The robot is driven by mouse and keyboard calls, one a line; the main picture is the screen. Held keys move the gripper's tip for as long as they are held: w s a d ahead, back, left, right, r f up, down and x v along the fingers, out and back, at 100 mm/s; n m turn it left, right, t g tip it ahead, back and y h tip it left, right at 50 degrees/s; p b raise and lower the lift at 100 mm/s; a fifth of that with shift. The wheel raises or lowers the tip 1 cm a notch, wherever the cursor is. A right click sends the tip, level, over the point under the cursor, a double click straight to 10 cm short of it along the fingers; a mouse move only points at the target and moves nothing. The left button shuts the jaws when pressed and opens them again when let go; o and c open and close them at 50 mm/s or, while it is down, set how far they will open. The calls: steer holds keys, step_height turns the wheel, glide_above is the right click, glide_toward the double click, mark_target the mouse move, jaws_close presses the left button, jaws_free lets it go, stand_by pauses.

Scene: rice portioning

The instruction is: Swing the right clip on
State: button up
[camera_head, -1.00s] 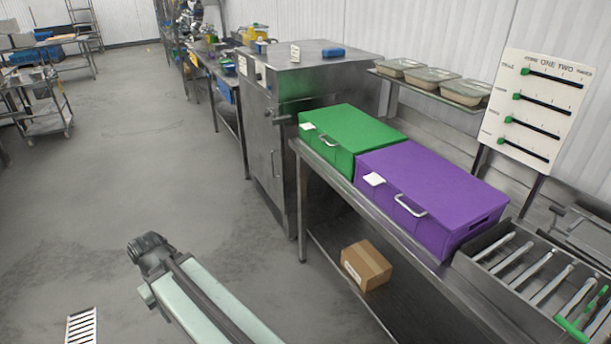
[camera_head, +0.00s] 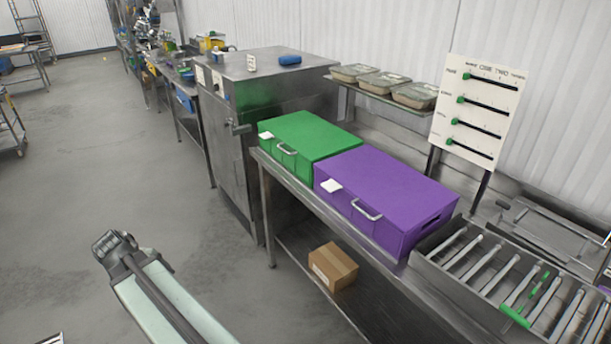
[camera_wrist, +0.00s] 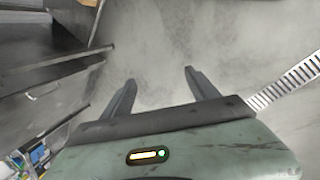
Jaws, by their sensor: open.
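No clip that I can single out with certainty shows in either view. My gripper (camera_wrist: 158,92) is in the wrist view, its two dark fingers apart with nothing between them, over bare grey floor. In the head view my arm reaches out at the lower left, over the floor and away from the bench. A green box (camera_head: 312,138) and a purple box (camera_head: 388,194) stand closed on the steel bench (camera_head: 268,168), each with a handle and a white tag on the front.
Right of the purple box is a metal tray (camera_head: 432,262) with several bars and a green-handled tool (camera_head: 516,316). A slider board (camera_head: 478,112) and a shelf with several containers (camera_head: 384,82) stand behind. A carton (camera_head: 332,268) sits on the lower shelf.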

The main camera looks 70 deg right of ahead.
steer(key=s+d+r+n+g+h+p, duration=0.1)
steer(key=s+d+r, duration=0.25)
steer(key=d, duration=0.45)
steer(key=s+d+r+n+h+p, duration=0.1)
steer(key=s+d+r, duration=0.1)
steer(key=s+d, duration=0.35)
steer(key=s+d+r+n+g+h+p, duration=0.1)
steer(key=s+d+r+n+h+p, duration=0.15)
steer(key=d, duration=0.75)
steer(key=n+g+h+p, duration=0.1)
steer(key=n+g+h, duration=0.1)
steer(key=n+g, duration=0.2)
glide_toward(327, 187)
steer(key=shift+y, duration=0.25)
steer(key=b+x, duration=0.3)
steer(key=x, duration=0.5)
steer(key=shift+w+d+b, duration=0.15)
steer(key=shift+d+b, duration=0.1)
steer(key=shift+b, duration=0.15)
steer(key=shift+d, duration=0.2)
steer(key=shift+c, duration=0.3)
steer(key=c, duration=0.6)
